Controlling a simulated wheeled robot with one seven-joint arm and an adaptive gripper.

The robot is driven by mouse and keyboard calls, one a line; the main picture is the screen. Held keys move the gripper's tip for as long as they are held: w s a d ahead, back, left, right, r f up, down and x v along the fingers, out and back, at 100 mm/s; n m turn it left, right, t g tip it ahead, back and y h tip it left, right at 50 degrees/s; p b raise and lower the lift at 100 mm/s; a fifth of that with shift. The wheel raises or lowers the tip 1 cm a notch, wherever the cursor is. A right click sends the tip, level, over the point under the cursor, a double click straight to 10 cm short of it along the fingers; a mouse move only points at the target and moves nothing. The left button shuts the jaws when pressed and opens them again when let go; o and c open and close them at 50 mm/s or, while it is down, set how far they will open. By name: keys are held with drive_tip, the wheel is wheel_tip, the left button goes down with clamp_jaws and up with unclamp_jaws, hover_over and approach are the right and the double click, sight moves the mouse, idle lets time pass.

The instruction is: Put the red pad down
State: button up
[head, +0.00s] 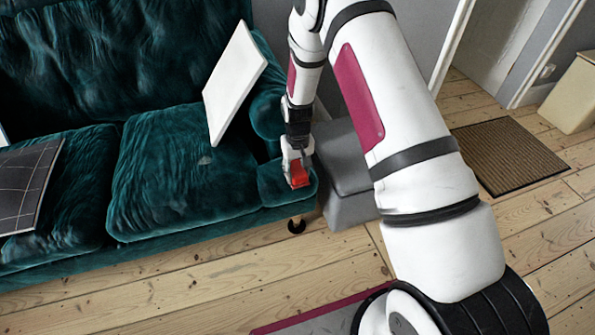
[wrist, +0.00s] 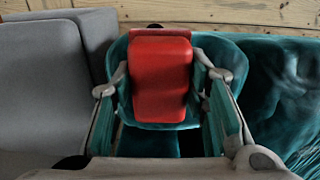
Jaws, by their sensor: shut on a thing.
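The red pad (head: 299,174) shows at the end of my arm, at the front of the sofa's right armrest (head: 278,187). In the wrist view the red pad (wrist: 161,78) lies between the two fingers of my gripper (wrist: 163,85), over the teal armrest front. My gripper (head: 297,163) is shut on the pad. I cannot tell whether the pad touches the armrest beneath it.
The teal sofa (head: 180,165) holds a white panel (head: 235,82) leaning near the armrest and a dark checked cushion (head: 25,185) at left. A grey box-like seat (head: 345,180) stands right of the armrest. A brown doormat (head: 508,153) lies farther right.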

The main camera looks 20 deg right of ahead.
drive_tip(key=shift+f, duration=0.15)
drive_tip(key=o, duration=1.3)
